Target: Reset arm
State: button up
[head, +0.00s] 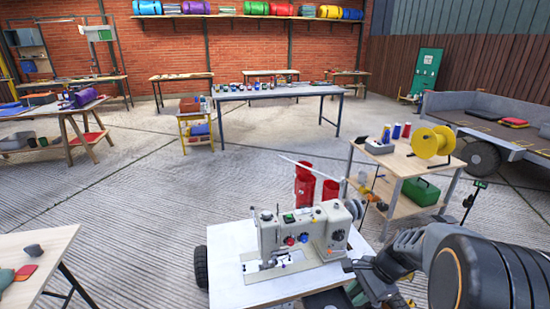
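My arm enters from the lower right in the head view, with a large dark joint close to the camera. A pale sewing machine (303,235) stands on a white table (228,262) directly left of the gripper. I cannot tell whether the gripper touches the table or machine.
Red cylinders (304,186) stand behind the machine. A wooden table (400,163) with a yellow spool (432,142) is at the right, near a grey trailer (470,105). Another table (38,250) is at lower left. Concrete floor (150,190) is open at middle left.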

jog(key=s+a+r+n+t+h+p, duration=0.1)
jog(key=s+r+n+h+p, duration=0.1)
jog(key=r+n, duration=0.3)
jog(key=s+a+r+n+t+h+p, duration=0.1)
jog(key=s+a+r+n+p, duration=0.1)
jog(key=r+n, duration=0.3)
jog(key=s+a+r+n+t+h+p, duration=0.1)
jog(key=s+r+n+t+h+p, duration=0.1)
jog(key=r+n, duration=0.3)
jog(key=shift+s+a+r+h+p, duration=0.35)
jog(key=shift+r+p, duration=0.4)
jog(key=shift+r, duration=1.25)
